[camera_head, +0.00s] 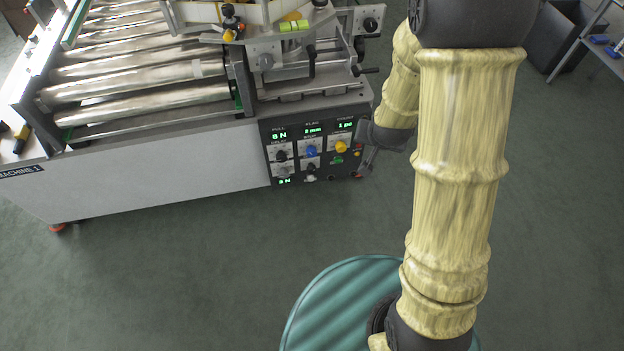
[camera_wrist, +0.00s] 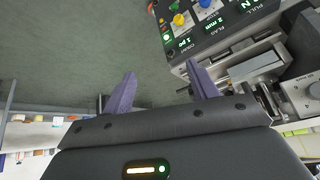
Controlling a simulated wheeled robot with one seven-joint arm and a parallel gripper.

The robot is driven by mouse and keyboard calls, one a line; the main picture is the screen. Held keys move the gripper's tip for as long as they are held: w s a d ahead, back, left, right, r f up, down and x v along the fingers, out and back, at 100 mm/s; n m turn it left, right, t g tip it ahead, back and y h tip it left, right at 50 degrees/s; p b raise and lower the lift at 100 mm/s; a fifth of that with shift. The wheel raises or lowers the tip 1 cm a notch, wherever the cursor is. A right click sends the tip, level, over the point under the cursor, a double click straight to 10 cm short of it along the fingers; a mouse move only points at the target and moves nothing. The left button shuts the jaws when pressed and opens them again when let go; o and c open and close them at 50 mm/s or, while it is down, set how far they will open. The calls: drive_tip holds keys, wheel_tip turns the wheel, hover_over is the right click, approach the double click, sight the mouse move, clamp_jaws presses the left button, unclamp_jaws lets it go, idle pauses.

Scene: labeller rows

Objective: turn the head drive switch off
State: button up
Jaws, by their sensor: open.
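The dark control panel (camera_head: 298,133) is on the front right end of the machine. It carries a blue knob (camera_head: 311,151), a yellow knob (camera_head: 341,146), several black knobs and small lit displays. I cannot read which control is the head drive switch. A small green control (camera_head: 337,160) sits below the yellow knob. My gripper (camera_head: 369,163) is just right of the panel's right edge. In the wrist view my gripper (camera_wrist: 160,85) is open with nothing between its purple fingers. There the yellow knob (camera_wrist: 178,19) and blue knob (camera_wrist: 205,3) show beyond the right finger.
The machine's roller conveyor (camera_head: 140,70) extends left of the panel. Handles and a labelling head (camera_head: 285,55) stand above the panel. Green floor lies open in front. A dark bin (camera_head: 560,35) and a shelf (camera_head: 600,42) are at the back right.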

sight(312, 171)
drive_tip(key=w+a+f+t+b, duration=0.25)
drive_tip(key=f+b, duration=0.35)
drive_tip(key=f, duration=0.5)
drive_tip(key=w+a+f+t+b, duration=0.15)
drive_tip(key=w+f+b, duration=0.25)
drive_tip(key=f+b, duration=0.5)
drive_tip(key=w+a+f+t+b, duration=0.1)
drive_tip(key=w+f+t+b, duration=0.2)
drive_tip(key=f, duration=0.9)
drive_tip(key=s+a+f+n+t+y+b, duration=0.1)
drive_tip(key=a+f+n+t+y+b, duration=0.1)
drive_tip(key=f+b, duration=0.5)
drive_tip(key=s+a+f+n+t+y+b, duration=0.1)
drive_tip(key=a+f+b, duration=0.4)
drive_tip(key=f, duration=0.6)
drive_tip(key=shift+s+a+f+n+t+y+b, duration=0.25)
drive_tip(key=shift+s+f+n+t+y+b, duration=0.2)
drive_tip(key=shift+n+y+b, duration=0.75)
drive_tip(key=shift+w, duration=0.15)
drive_tip(key=b+x, duration=0.7)
drive_tip(key=x, duration=0.9)
drive_tip(key=shift+w+f+b, duration=0.1)
drive_tip(key=shift+b, duration=0.3)
drive_tip(key=shift+w+a, duration=0.2)
drive_tip(key=shift+w, duration=0.35)
